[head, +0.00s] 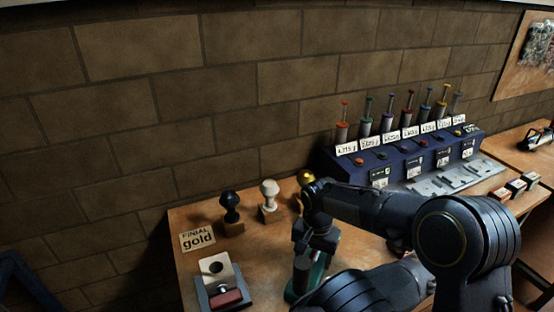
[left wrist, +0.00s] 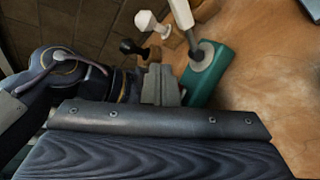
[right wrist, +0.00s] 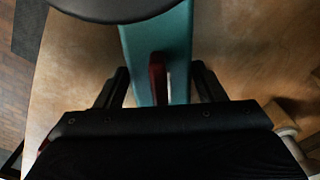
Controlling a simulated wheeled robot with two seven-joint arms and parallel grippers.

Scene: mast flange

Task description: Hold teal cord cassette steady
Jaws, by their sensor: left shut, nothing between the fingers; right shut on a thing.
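The teal cord cassette (head: 319,272) stands on the wooden table, partly hidden behind my arm in the head view. My right gripper (head: 316,243) is at it. In the right wrist view the teal body (right wrist: 150,38) runs between the fingers of my right gripper (right wrist: 160,85), which is shut on it; a dark red part (right wrist: 157,72) shows in the middle. A dark round part covers the top of that view. In the left wrist view the fingers of my left gripper (left wrist: 162,82) are together and empty, beside the cassette (left wrist: 212,72); I cannot tell if they touch it.
Black (head: 230,203), white (head: 269,192) and gold (head: 306,176) finials stand behind, near a card (head: 197,238) reading "FINIAL gold". A grey holder (head: 226,299) sits at the front left. A dark blue rack (head: 340,169) with several plungers stands right, by the brick wall.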

